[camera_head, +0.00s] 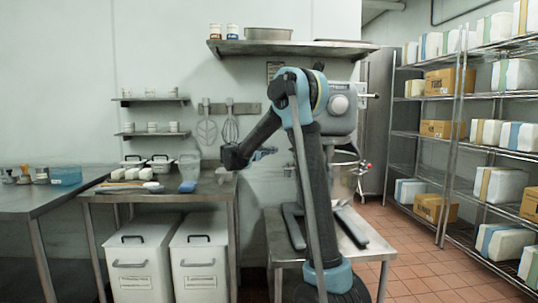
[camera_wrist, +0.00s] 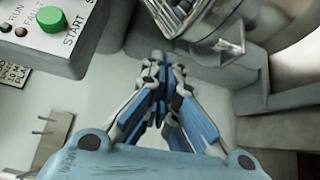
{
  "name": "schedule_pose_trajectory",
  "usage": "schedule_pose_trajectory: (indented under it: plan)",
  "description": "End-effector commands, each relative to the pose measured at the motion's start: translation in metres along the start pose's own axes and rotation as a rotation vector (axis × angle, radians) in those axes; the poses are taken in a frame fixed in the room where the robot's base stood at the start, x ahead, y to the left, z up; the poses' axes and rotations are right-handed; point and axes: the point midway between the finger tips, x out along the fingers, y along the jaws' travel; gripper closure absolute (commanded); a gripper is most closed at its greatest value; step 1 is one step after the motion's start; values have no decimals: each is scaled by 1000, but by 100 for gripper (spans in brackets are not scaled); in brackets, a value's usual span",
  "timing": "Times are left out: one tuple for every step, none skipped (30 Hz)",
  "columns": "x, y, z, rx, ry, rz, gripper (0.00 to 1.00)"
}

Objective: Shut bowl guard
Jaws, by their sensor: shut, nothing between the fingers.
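The mixer (camera_head: 340,115) stands on a low steel table behind my arm, which hides much of it. A shiny curved metal part, seemingly the bowl or its guard (camera_head: 346,172), shows to the right of my arm. In the wrist view a shiny curved metal piece (camera_wrist: 190,14) lies at the top, beyond my fingertips and apart from them; I cannot tell whether it is guard or bowl. My gripper (camera_head: 270,152) is left of the mixer, shut and empty. In the wrist view its fingertips (camera_wrist: 160,60) meet in front of the mixer's grey body.
A control box (camera_wrist: 60,30) with a green START button is at upper left in the wrist view. A steel table (camera_head: 205,197) with trays and containers stands at left. Wire shelves (camera_head: 460,120) with boxes stand at right.

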Motion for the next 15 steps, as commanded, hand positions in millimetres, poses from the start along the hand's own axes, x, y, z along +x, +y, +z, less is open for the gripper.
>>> schedule_pose_trajectory:
  plan:
    - [11, 0, 1, 0, -4, -1, 100]
    - [16, 0, 1, 0, -4, -1, 100]
    - [23, 0, 1, 0, -3, -1, 100]
    - [29, 0, 1, 0, -4, -1, 100]
    - [34, 0, 1, 0, -4, -1, 100]
    - [41, 0, 1, 0, -3, -1, 100]
    - [46, 0, 1, 0, -3, -1, 100]
    - [52, 0, 1, 0, -4, -1, 100]
    - [58, 0, 1, 0, -4, -1, 100]
    - [64, 0, 1, 0, -3, -1, 100]
    - [68, 0, 2, 0, -3, -1, 100]
    - [62, 0, 9, 0, -1, -1, 100]
    - [60, 0, 13, 0, 0, -1, 100]
    - [59, 0, 16, 0, 0, -1, 100]
    - [57, 0, 21, 0, 0, -1, 100]
